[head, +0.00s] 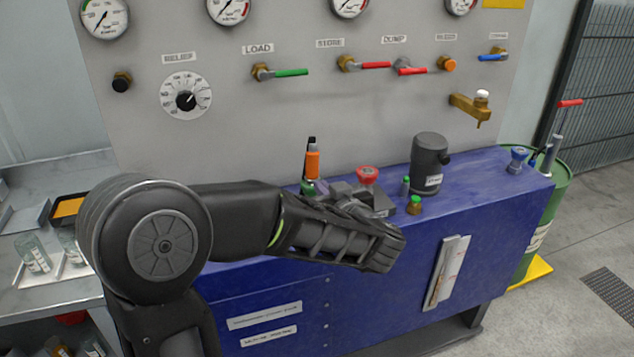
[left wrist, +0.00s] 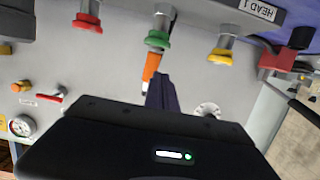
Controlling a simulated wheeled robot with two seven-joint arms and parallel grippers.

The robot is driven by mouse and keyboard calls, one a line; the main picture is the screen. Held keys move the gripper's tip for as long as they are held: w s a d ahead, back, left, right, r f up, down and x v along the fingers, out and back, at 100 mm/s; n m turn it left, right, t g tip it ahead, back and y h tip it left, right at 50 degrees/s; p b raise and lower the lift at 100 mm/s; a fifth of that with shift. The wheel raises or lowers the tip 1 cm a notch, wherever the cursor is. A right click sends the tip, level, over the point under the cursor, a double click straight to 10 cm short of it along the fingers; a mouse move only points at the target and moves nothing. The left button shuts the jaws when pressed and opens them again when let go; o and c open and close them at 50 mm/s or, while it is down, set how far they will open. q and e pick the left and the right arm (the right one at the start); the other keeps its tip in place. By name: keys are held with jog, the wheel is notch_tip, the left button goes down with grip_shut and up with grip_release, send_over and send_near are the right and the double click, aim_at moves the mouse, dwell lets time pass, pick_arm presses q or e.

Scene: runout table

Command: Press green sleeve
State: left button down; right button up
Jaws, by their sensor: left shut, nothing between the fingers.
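The green sleeve (left wrist: 157,40) is a ring on a silver coupling in the left wrist view. In the head view it shows small (head: 307,187), partly hidden by my arm. An orange part (left wrist: 151,66) joins it on its axis; in the head view this stands upright above the green with a black tip (head: 312,163). My left gripper (left wrist: 162,80) is shut and empty, its fingertips beside the orange part and close to the green sleeve. I cannot tell whether they touch. In the head view the gripper (head: 332,189) is over the blue bench top. My right gripper is not in view.
A red sleeve (left wrist: 87,20) and a yellow sleeve (left wrist: 221,55) flank the green one. The blue bench (head: 490,185) carries a dark canister (head: 429,163) and small fittings. Behind it rises a grey panel (head: 300,120) with gauges and valve levers.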

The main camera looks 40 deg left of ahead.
pick_arm(q)
jog(key=shift+v, duration=1.55)
jog(key=shift+w, duration=0.1)
